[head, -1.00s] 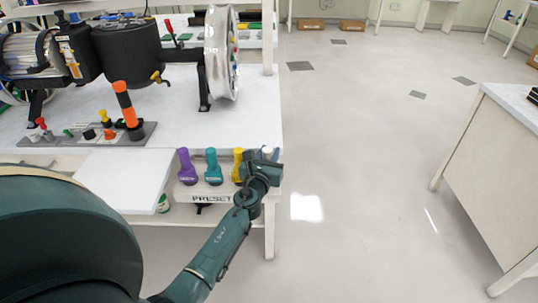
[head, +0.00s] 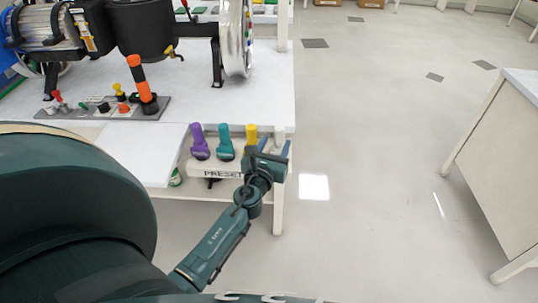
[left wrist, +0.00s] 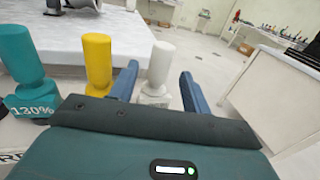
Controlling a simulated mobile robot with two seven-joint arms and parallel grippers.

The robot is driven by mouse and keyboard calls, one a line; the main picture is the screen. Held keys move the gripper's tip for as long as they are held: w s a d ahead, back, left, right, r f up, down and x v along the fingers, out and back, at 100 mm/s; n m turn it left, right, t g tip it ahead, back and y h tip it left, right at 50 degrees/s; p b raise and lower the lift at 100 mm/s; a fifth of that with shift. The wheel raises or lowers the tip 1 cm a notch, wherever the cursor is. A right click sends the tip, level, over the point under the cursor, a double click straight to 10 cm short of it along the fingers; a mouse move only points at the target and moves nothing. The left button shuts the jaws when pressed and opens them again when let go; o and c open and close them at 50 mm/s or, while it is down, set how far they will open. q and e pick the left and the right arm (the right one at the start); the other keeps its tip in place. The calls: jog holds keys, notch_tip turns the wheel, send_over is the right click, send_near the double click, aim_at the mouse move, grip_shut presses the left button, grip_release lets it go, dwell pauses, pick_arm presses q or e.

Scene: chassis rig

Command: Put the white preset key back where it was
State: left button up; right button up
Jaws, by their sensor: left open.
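The white preset key (left wrist: 160,69) stands upright at the right end of the row in the left wrist view, beside the yellow key (left wrist: 97,62). Its lower part is flared; its foot is partly hidden by my gripper. My left gripper (left wrist: 159,78) is open, with one blue finger on each side of the white key; I cannot tell whether they touch it. In the head view, my left gripper (head: 275,148) is at the right end of the preset rack (head: 222,172) and mostly hides the white key.
Purple (head: 200,142) and teal (head: 225,143) keys stand left of the yellow one in the rack. The worktable (head: 240,100) with a motor rig is behind. A grey plate with knobs (head: 105,107) lies on it. Open floor is to the right, before another table (head: 510,130).

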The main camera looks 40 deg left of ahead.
pick_arm(q)
jog(key=s+d+f+n+g+h, duration=0.1)
jog(key=s+d+n+h, duration=0.3)
jog(key=s+d+n, duration=0.6)
jog(key=s+d+f+n+g+h, duration=0.1)
jog(key=s+d+n+g+h, duration=0.2)
jog(key=s+d+n, duration=0.6)
jog(key=s+n+h, duration=0.2)
jog(key=s+n, duration=0.1)
jog(key=n, duration=0.8)
jog(key=shift+d+f+n+g+h, duration=0.3)
jog(key=shift+d+f+n+g, duration=0.05)
jog(key=shift+d+n+g, duration=0.05)
